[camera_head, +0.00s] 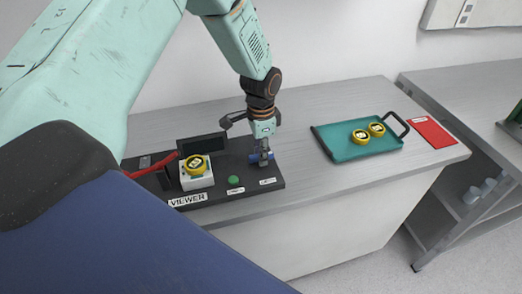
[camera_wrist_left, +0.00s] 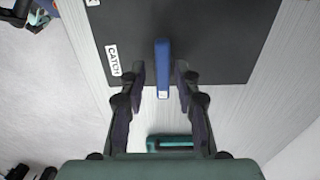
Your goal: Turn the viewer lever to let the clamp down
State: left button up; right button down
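The viewer (camera_head: 220,196) is a black base with a "VIEWER" label, at the left of the bench. A red bar (camera_head: 150,166) sticks out at its left end. A white block (camera_head: 196,179) on the base carries a yellow round piece (camera_head: 196,164). A blue bar (camera_head: 257,157) stands at the base's right end. In the left wrist view this blue bar (camera_wrist_left: 162,68) lies between the fingers of my left gripper (camera_wrist_left: 160,80), with gaps on both sides. The left gripper is open, around the bar. My right gripper is not in view.
A green button (camera_head: 233,180) sits on the base's front. A "CATCH" label (camera_wrist_left: 113,60) is beside the blue bar. A teal tray (camera_head: 345,150) with two yellow round pieces and a red card (camera_head: 431,131) lie to the right. Bench between is clear.

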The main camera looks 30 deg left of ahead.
pick_arm(q)
jog(key=shift+w+a+f, duration=0.15)
jog(key=shift+a, duration=0.05)
jog(key=c, duration=0.3)
jog(key=shift+d, duration=0.1)
grip_shut()
jog(key=shift+w, duration=0.1)
jog(key=m, duration=0.5)
jog(key=shift+w, duration=0.1)
jog(key=m, duration=0.4)
jog(key=shift+r+m, duration=0.2)
jog(key=shift+m, duration=0.1)
jog(key=m+b, duration=0.1)
jog(key=m, duration=0.3)
jog(key=shift+w+m, duration=0.1)
jog(key=shift+m, duration=1.6)
